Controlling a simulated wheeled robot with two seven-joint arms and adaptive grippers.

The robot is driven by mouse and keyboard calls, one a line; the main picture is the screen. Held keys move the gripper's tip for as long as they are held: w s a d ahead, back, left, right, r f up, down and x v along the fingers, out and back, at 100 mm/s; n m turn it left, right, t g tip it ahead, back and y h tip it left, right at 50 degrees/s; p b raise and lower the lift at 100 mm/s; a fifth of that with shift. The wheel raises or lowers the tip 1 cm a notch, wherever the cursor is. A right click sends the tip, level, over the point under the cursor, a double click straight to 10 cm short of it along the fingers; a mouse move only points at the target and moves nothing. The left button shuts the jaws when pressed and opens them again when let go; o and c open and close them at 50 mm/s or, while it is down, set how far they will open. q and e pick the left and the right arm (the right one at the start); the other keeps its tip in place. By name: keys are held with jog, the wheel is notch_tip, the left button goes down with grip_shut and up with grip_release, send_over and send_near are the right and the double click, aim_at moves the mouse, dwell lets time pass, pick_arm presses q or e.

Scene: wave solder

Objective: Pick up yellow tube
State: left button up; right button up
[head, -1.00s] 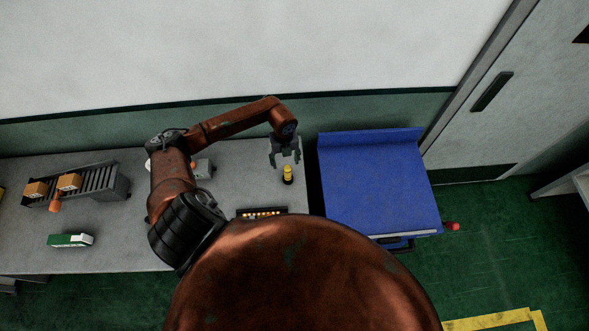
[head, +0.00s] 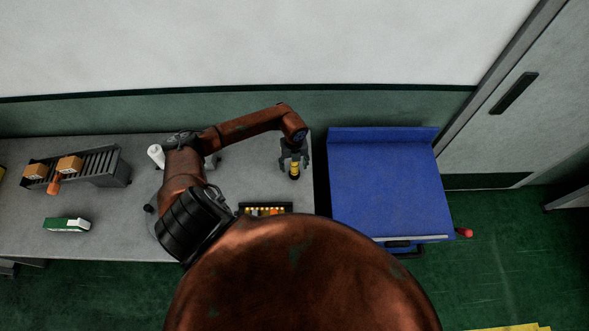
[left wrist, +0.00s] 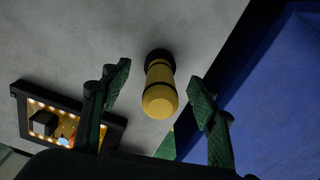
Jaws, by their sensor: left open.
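The yellow tube (head: 294,170) stands on the grey table near its right edge, a short yellow cylinder with a dark end. It also shows in the left wrist view (left wrist: 160,88), between the two green fingers and apart from both. My left gripper (head: 294,163) is open and is right at the tube, partly covering it in the head view. In the left wrist view my left gripper (left wrist: 158,100) has one finger on each side of the tube. My right gripper is not in view.
A dark tray with small lit orange items (head: 265,210) lies nearby on the table (head: 110,212). A blue cart (head: 382,185) stands right of the table. A roller rack (head: 110,168) with boxes, a green-white box (head: 66,225) and a white cylinder (head: 155,155) are to the left.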

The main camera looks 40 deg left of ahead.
aim_at(294, 171)
pick_arm(q)
jog(key=f, duration=0.2)
jog(key=f+p, duration=0.1)
jog(key=f, duration=0.1)
jog(key=shift+s+d+f, duration=0.1)
jog(key=shift+d+f, duration=0.1)
jog(key=shift+f, duration=0.05)
grip_shut()
dwell(0.4)
jog(key=shift+r, duration=0.15)
